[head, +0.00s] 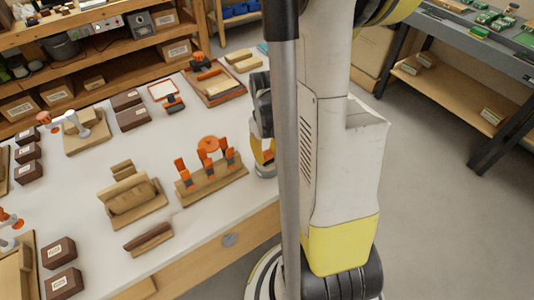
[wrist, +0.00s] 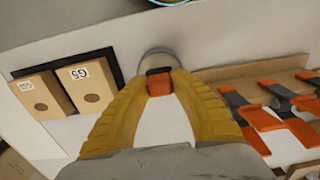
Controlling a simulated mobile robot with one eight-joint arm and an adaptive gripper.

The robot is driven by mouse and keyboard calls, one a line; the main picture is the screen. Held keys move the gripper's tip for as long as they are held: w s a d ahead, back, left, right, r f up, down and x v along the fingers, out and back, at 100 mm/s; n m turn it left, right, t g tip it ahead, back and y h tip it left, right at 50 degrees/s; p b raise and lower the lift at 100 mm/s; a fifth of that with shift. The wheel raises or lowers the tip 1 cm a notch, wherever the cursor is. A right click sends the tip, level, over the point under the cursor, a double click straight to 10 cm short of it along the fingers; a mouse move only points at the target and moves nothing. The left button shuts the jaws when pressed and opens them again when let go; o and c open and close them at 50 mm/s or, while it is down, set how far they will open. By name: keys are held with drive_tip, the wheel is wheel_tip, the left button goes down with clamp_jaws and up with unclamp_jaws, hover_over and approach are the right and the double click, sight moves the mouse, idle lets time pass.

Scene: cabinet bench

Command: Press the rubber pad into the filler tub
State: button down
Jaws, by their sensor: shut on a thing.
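My gripper (wrist: 160,88) has its yellow fingers closed on a small orange-red block with a dark top edge (wrist: 160,83), which I take to be the rubber pad. A round grey rim (wrist: 157,60) shows directly behind the held piece, likely the filler tub. Its inside is mostly hidden, and I cannot tell whether the pad touches it. In the head view my gripper (head: 264,152) is low over the bench's right edge, partly hidden by my own column.
A wooden rack (head: 225,189) with orange and dark tools stands close left of my gripper in the head view. Two labelled tan blocks (wrist: 64,88) sit on a black-edged spot in the wrist view. Dark boxes (head: 130,108) and wooden fixtures fill the bench (head: 75,200).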

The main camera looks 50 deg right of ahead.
sight(267, 152)
drive_tip(key=shift+f+b, duration=0.6)
drive_tip(key=shift+b, duration=0.05)
idle(1.4)
idle(0.5)
wheel_tip(267, 152, up, 7)
drive_tip(key=p, duration=0.5)
drive_tip(key=shift+r, duration=0.1)
idle(0.9)
